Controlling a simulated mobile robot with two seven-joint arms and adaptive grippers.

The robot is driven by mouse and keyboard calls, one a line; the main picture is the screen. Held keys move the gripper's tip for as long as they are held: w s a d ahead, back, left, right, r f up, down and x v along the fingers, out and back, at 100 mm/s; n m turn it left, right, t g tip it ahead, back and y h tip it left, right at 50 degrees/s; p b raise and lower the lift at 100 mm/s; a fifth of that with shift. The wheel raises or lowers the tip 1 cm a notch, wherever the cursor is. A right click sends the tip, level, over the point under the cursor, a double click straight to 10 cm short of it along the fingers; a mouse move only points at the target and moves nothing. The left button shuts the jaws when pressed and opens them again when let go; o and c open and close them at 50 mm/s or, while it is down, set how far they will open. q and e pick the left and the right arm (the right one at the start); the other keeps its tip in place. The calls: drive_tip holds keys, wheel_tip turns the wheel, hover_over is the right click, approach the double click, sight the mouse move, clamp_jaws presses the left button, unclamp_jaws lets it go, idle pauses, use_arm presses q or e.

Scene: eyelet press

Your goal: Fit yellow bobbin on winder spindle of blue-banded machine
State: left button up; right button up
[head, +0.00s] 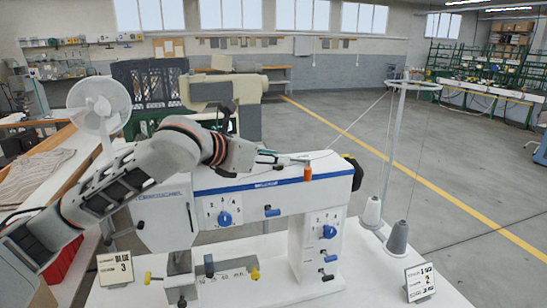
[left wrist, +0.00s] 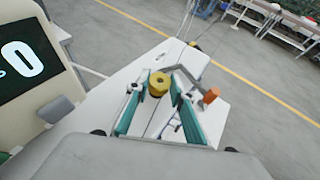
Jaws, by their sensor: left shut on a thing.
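The white sewing machine with a blue band (head: 265,184) stands on the bench in the head view. My left gripper (head: 285,158) is just above the right part of its top. In the left wrist view the yellow bobbin (left wrist: 158,84) sits between the green fingertips of my left gripper (left wrist: 156,92), which is shut on it. The bobbin cannot be made out in the head view. A grey lever with an orange end (left wrist: 211,96) is right beside the fingers; its orange end also shows in the head view (head: 307,173). I cannot make out the winder spindle. My right gripper is not in view.
A thread stand with a grey cone (head: 397,239) and a white cone (head: 372,212) stands right of the machine. A card reading BLUE 3 (head: 115,269) and another card (head: 420,281) stand on the bench. A fan (head: 98,106) and a beige machine (head: 222,90) are behind.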

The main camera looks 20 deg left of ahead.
use_arm(q)
drive_tip(key=shift+f, duration=0.35)
idle(0.6)
drive_tip(key=o, duration=0.8)
drive_tip(key=shift+r, duration=2.5)
